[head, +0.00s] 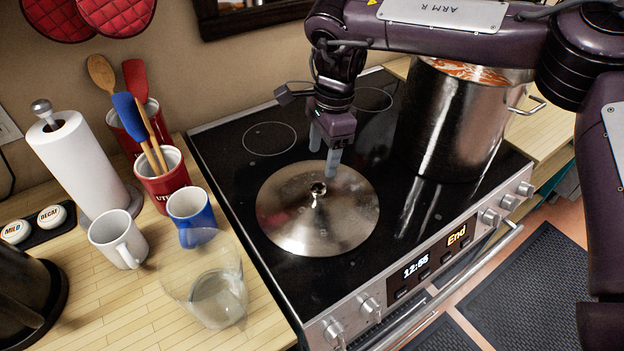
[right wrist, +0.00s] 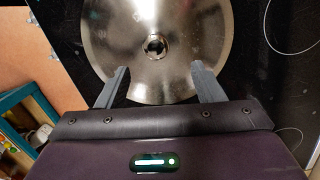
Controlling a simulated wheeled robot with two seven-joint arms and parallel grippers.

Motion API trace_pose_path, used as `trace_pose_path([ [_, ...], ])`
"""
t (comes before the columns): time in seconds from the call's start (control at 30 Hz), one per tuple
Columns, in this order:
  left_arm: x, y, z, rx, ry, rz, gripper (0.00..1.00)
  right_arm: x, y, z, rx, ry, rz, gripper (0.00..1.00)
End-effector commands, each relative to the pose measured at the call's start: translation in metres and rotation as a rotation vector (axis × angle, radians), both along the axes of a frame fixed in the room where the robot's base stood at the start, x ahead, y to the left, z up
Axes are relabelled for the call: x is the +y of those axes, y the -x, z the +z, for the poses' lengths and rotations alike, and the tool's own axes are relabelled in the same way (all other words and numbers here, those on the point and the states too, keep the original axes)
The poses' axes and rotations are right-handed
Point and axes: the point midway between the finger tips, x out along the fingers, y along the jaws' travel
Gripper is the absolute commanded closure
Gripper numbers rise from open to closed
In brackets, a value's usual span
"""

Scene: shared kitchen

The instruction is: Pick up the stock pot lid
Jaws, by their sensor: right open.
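The stock pot lid (head: 300,222) is a round shiny metal disc with a small knob (head: 318,189) at its centre. It lies flat on the black cooktop. My right gripper (head: 326,150) is over the far part of the lid, beyond the knob, with its fingers pointing down. In the right wrist view the open fingers (right wrist: 160,85) are spread wide with nothing between them, and the lid (right wrist: 190,45) with its knob (right wrist: 156,45) shows ahead of them. Whether the fingertips touch the lid is unclear. My left gripper is not in view.
A tall steel stock pot (head: 450,120) with orange-red contents stands on the cooktop's right side, close to my right arm. On the left counter are a glass pitcher (head: 215,295), a white mug (head: 115,240), a blue mug (head: 190,208), red utensil crocks (head: 165,182) and a paper towel roll (head: 75,165).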

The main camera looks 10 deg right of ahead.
Motion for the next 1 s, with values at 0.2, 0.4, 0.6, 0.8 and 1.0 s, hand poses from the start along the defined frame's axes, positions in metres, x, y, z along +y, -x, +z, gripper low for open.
trace_pose_path([
  [0.2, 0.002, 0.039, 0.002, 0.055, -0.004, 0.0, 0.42, 0.002, 0.002, -0.023, 0.005, 0.001, 0.0, 0.39],
  [0.4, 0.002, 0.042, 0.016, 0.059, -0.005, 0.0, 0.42, 0.005, 0.005, -0.048, 0.006, 0.001, 0.001, 0.39],
  [0.6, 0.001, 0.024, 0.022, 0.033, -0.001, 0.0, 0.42, 0.008, 0.006, -0.073, 0.003, 0.002, -0.002, 0.39],
  [0.8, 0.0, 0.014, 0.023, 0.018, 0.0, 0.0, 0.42, 0.008, 0.006, -0.077, 0.001, 0.0, -0.002, 0.39],
  [1.0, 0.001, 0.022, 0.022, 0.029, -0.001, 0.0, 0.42, 0.009, 0.006, -0.076, 0.001, 0.0, -0.001, 0.56],
])
